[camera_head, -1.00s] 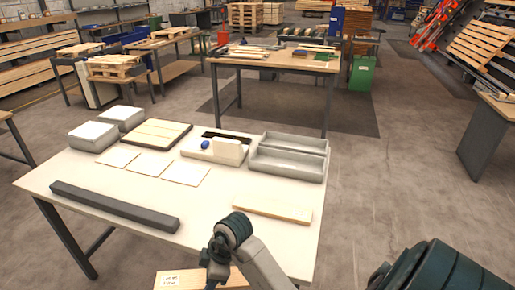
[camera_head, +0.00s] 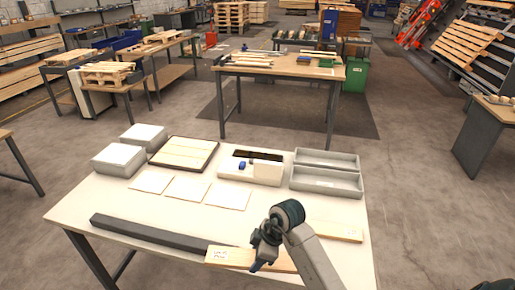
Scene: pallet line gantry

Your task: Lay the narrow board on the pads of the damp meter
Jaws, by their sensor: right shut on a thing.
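My right gripper (camera_head: 260,264) is shut on a pale wooden narrow board (camera_head: 232,257) with a small written label at its left end. The board lies crosswise in the picture at the table's front edge, and its left end covers the right end of a dark grey bar. I cannot tell its height above the table. The damp meter (camera_head: 268,171) appears to be the cream box at the back of the table, with a dark strip and a blue knob. I cannot make out its pads clearly. My left gripper is not in view.
The dark grey bar (camera_head: 150,232) lies along the front left of the white table (camera_head: 270,213). Another pale board (camera_head: 335,231) lies at the right, partly behind my arm. A grey two-part tray (camera_head: 326,181), a dark-rimmed slatted panel (camera_head: 184,153) and three pale plates flank the meter.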

